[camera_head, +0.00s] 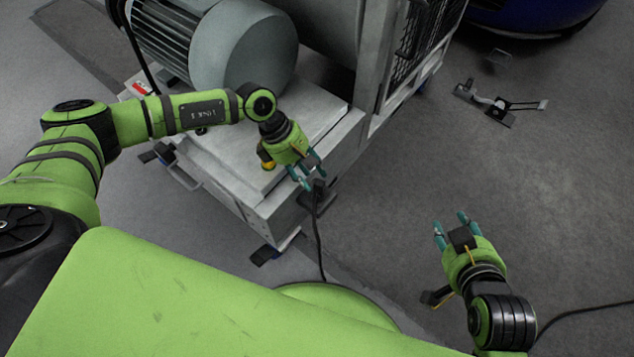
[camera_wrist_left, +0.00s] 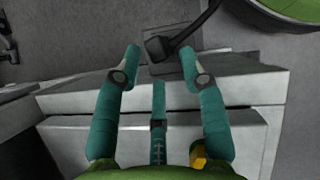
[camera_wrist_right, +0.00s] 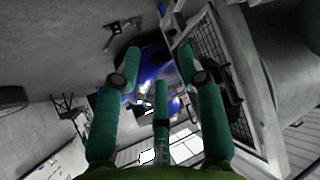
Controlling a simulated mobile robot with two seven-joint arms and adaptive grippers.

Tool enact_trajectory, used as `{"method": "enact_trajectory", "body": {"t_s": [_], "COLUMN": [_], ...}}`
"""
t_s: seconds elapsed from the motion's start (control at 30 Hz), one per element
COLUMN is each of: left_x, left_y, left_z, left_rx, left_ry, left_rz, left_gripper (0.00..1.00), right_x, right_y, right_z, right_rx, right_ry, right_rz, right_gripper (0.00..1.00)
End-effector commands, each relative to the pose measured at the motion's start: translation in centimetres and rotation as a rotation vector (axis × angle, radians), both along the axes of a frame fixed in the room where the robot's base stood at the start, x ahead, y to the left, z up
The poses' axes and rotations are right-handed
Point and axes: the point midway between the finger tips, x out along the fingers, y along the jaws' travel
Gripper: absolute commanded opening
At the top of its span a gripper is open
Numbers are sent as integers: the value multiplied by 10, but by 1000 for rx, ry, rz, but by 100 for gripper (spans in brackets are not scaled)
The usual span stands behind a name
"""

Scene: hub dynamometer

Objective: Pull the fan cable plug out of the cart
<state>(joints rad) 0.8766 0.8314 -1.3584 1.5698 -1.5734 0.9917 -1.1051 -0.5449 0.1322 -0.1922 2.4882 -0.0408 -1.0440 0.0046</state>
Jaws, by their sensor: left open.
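The black fan cable plug (camera_head: 318,187) sits at the side of the grey cart (camera_head: 345,135), and its black cable hangs down to the floor. In the left wrist view the plug (camera_wrist_left: 158,46) is just beyond the fingertips, at a grey box on the cart's side. My left gripper (camera_head: 306,180) is open, with its teal fingers right beside the plug; I cannot tell whether they touch it. It also shows in the left wrist view (camera_wrist_left: 155,65), with nothing between its fingers. My right gripper (camera_head: 451,226) is open and empty above the floor, away from the cart.
A large grey motor (camera_head: 240,50) stands on the cart. A metal cage (camera_head: 425,40) rises at its right. A small metal stand (camera_head: 500,104) lies on the floor at the upper right. Another black cable (camera_head: 585,309) runs at the lower right. The floor on the right is mostly clear.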

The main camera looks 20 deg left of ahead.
Motion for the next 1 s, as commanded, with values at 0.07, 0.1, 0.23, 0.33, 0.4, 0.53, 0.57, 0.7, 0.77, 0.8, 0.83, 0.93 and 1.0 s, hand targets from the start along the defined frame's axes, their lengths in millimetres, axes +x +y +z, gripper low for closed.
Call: {"method": "enact_trajectory", "body": {"t_s": [0.07,0.1,0.23,0.33,0.4,0.53,0.57,0.7,0.77,0.8,0.83,0.93,1.0], "left_x": [0,0,0,-1,0,-1,-1,-1,-1,-1,-1,-1,-1], "left_y": [-1,-2,-4,-5,-6,-8,-9,-11,-12,-12,-13,-14,-15], "left_z": [-4,-5,-8,-11,-13,-17,-17,-22,-23,-24,-25,-27,-29], "left_rx": [0,0,0,0,0,0,0,1,1,0,0,0,0], "left_ry": [0,0,0,0,0,0,0,1,1,0,0,0,0], "left_rz": [0,0,1,1,1,1,0,0,0,0,0,0,0], "left_gripper": [41,41,41,41,41,41,41,41,41,41,41,41,41], "right_x": [6,9,17,24,27,33,34,39,41,42,42,44,45], "right_y": [3,5,11,15,18,23,24,30,32,34,35,39,42], "right_z": [6,9,21,31,38,51,55,69,76,80,84,95,104], "right_rx": [8,13,28,40,49,65,69,89,97,103,106,121,131], "right_ry": [-44,-67,-142,-201,-241,-316,-333,-413,-447,-471,-490,-548,-589], "right_rz": [7,9,21,29,34,45,48,61,66,69,72,81,87], "right_gripper": [40,40,40,40,40,40,40,40,40,40,40,40,40]}}
